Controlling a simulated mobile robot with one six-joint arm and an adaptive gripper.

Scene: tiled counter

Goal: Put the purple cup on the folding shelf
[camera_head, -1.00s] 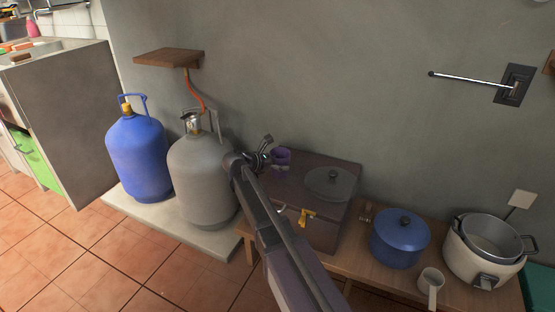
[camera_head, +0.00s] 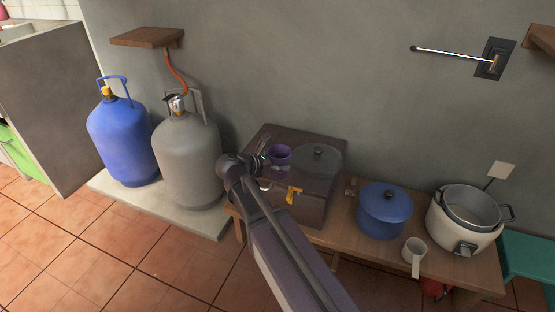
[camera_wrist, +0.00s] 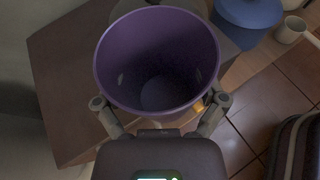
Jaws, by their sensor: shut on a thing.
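The purple cup (camera_head: 279,155) is held in my gripper (camera_head: 263,158) over the dark stove-like box in the head view. In the wrist view, the cup (camera_wrist: 157,62) shows its open mouth and looks empty; the fingers of my gripper (camera_wrist: 160,103) are shut on either side of it. A brown wooden shelf (camera_head: 147,37) is on the wall at the upper left, above the gas cylinders. Another wooden shelf (camera_head: 543,39) is partly cut off at the right edge. I cannot tell which one is the folding shelf.
A blue pot (camera_head: 384,214), a white mug (camera_head: 414,252) and a rice cooker (camera_head: 467,222) stand on the wooden bench right of the dark box (camera_head: 307,203). A metal wall arm (camera_head: 452,54) juts out at upper right. Grey (camera_head: 187,158) and blue (camera_head: 122,142) cylinders stand left.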

